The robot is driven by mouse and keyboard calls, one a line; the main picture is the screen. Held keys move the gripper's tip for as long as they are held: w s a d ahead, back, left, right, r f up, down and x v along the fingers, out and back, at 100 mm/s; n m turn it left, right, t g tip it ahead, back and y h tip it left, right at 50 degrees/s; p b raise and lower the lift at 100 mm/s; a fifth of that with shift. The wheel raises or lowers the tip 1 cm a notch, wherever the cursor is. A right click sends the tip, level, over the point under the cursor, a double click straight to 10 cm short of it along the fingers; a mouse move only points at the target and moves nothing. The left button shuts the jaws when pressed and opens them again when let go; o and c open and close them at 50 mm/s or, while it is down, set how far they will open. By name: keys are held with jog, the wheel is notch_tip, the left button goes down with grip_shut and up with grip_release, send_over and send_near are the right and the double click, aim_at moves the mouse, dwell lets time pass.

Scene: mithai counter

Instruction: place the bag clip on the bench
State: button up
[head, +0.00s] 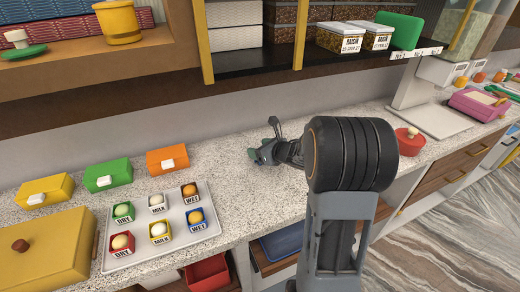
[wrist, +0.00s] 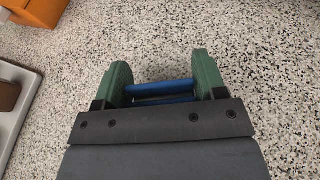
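My gripper (head: 262,153) is over the speckled bench (head: 240,205), to the right of the orange box. In the wrist view my gripper (wrist: 162,82) has its two green fingers apart, with a blue bag clip (wrist: 160,88) spanning the gap between them. The clip shows as two narrow parallel blue bars that reach both fingers. Its lower part is hidden by my gripper's dark body. I cannot tell from these views whether the clip touches the bench. The clip is not visible in the head view.
A tray (head: 178,240) of small labelled tubs stands to the left, with an orange box (head: 167,160) behind it. A red lidded pot (head: 409,141) is to the right. A shelf (head: 150,62) overhangs the back. The bench around my gripper is clear.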

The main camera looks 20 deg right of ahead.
jog(key=o, duration=0.4)
jog(key=shift+r, duration=0.15)
jog(key=v, duration=1.1)
jog(key=shift+s+d, duration=0.1)
jog(key=shift+d+r, duration=0.1)
jog(key=shift+r, duration=0.05)
jog(key=s+a+m+g+h, duration=0.1)
jog(key=m+h, duration=0.2)
jog(key=m, duration=0.7)
jog(key=s+a+m+g+h, duration=0.2)
jog(key=m, duration=0.8)
jog(key=s+a+m+g+h, duration=0.1)
jog(key=s+m+h, duration=0.1)
jog(key=m, duration=0.9)
jog(key=shift+a+r+h, duration=0.15)
jog(key=shift+h, duration=0.65)
jog(key=s+a+f+m+g+y, duration=0.1)
jog(key=s+a+m, duration=0.2)
jog(key=s+a+f+m+g+y, duration=0.1)
jog(key=s+a+m+g, duration=0.1)
jog(key=s+a+m, duration=0.1)
jog(key=s+a+f+m+g+y, duration=0.1)
jog(key=s+a+m+g, duration=0.1)
jog(key=s+a+m, duration=0.1)
jog(key=shift+a+y, duration=0.2)
jog(key=shift+y, duration=0.2)
